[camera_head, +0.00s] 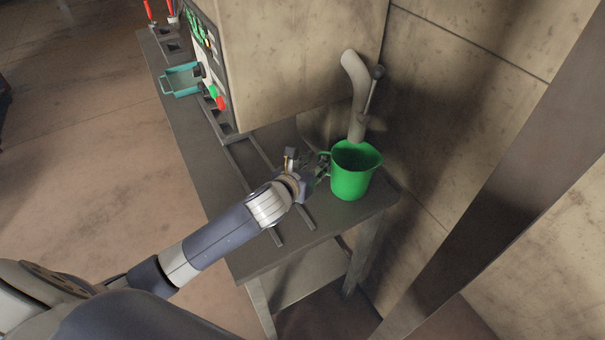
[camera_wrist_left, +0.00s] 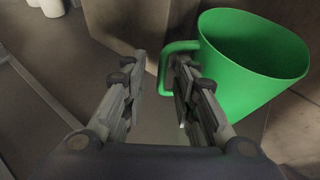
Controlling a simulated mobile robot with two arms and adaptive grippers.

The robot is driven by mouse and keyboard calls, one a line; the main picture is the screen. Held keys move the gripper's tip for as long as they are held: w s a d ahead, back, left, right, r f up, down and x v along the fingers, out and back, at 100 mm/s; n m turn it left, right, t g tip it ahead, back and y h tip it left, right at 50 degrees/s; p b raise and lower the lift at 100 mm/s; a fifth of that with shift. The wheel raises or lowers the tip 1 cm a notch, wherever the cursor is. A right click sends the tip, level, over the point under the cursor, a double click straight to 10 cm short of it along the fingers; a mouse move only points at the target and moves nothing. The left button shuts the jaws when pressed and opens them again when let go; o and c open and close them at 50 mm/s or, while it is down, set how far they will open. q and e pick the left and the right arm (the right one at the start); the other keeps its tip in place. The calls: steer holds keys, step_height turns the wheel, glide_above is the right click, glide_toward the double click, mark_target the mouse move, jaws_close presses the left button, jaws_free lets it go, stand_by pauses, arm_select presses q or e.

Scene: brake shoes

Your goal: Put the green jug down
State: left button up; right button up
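The green jug (camera_head: 351,182) is upright at the right end of the dark metal table (camera_head: 265,250), below a grey pipe. It looks empty and appears to rest on the table top. My left gripper (camera_head: 318,168) is at the jug's handle, on its left side. In the left wrist view the jug (camera_wrist_left: 245,75) fills the upper right. There the fingers of my left gripper (camera_wrist_left: 157,85) are spread apart, with the handle (camera_wrist_left: 165,72) between them, nearer the right finger. A gap shows beside the left finger. My right gripper is out of view.
A curved grey pipe (camera_head: 357,95) with a lever (camera_head: 373,88) comes down just above the jug. A wall stands close behind. A large machine box (camera_head: 290,60) with coloured buttons is on the table.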

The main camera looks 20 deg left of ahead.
arm_select(q)
steer(key=v, duration=0.9)
steer(key=shift+s+b, duration=0.25)
steer(key=shift+b, duration=0.05)
steer(key=shift+a+r, duration=0.1)
